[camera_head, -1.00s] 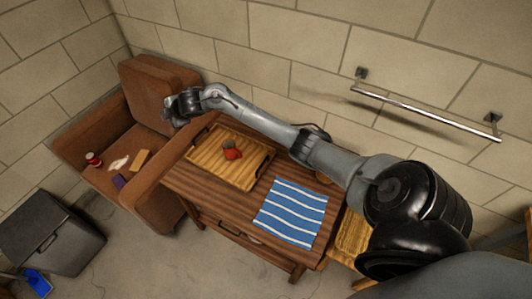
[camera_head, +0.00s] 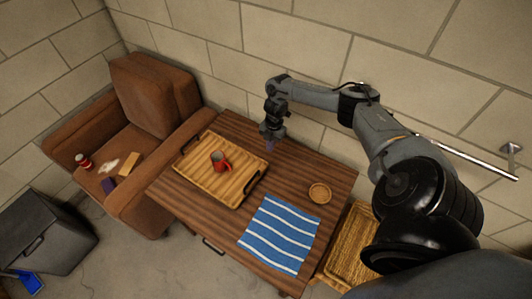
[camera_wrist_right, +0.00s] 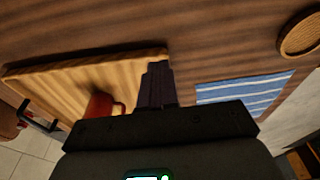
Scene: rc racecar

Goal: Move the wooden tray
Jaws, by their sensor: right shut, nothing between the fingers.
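The wooden tray (camera_head: 205,187) lies on the left part of the dark wooden table, with a red mug (camera_head: 220,161) standing on it. In the right wrist view the tray (camera_wrist_right: 60,75) and the mug (camera_wrist_right: 103,104) show at the left. My right gripper (camera_head: 273,145) points down near the tray's far right edge, apart from it in the head view. Its fingers (camera_wrist_right: 157,85) are together with nothing between them. My left gripper is not in view.
A blue striped cloth (camera_head: 278,234) and a small round woven coaster (camera_head: 319,193) lie on the table right of the tray. A brown armchair (camera_head: 150,95) stands against the table's left side.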

